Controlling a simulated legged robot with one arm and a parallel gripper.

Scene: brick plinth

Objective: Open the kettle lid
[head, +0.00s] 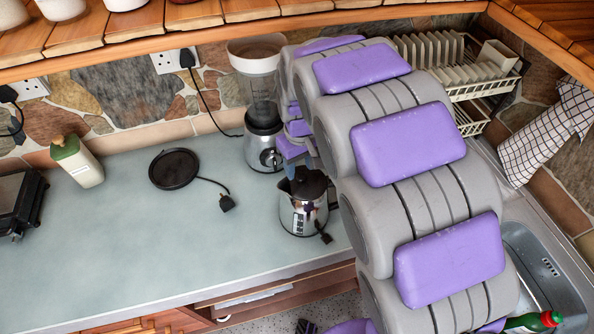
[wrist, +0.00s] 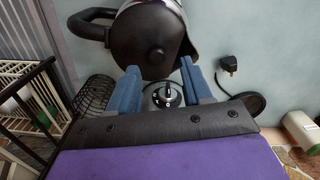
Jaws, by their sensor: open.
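The kettle (head: 300,216) is silver with a black lid (head: 306,183) and stands upright on the pale counter near its front edge. In the wrist view, the black lid (wrist: 150,45) appears closed, with a small round knob on it, and the kettle's black handle (wrist: 88,26) is at upper left. My gripper (wrist: 160,68) is open, its two blue fingers apart at the lid's near edge with nothing between the tips. Whether a finger touches the lid is unclear. In the head view, my arm hides much of my gripper (head: 291,168), just above the lid.
A blender (head: 263,140) stands close behind the kettle. A black round base (head: 174,168) with a plug (head: 227,203) lies to the left. A cream bottle (head: 77,161) is farther left. A dish rack (head: 480,85) and sink (head: 540,270) are right. The left-middle counter is mostly clear.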

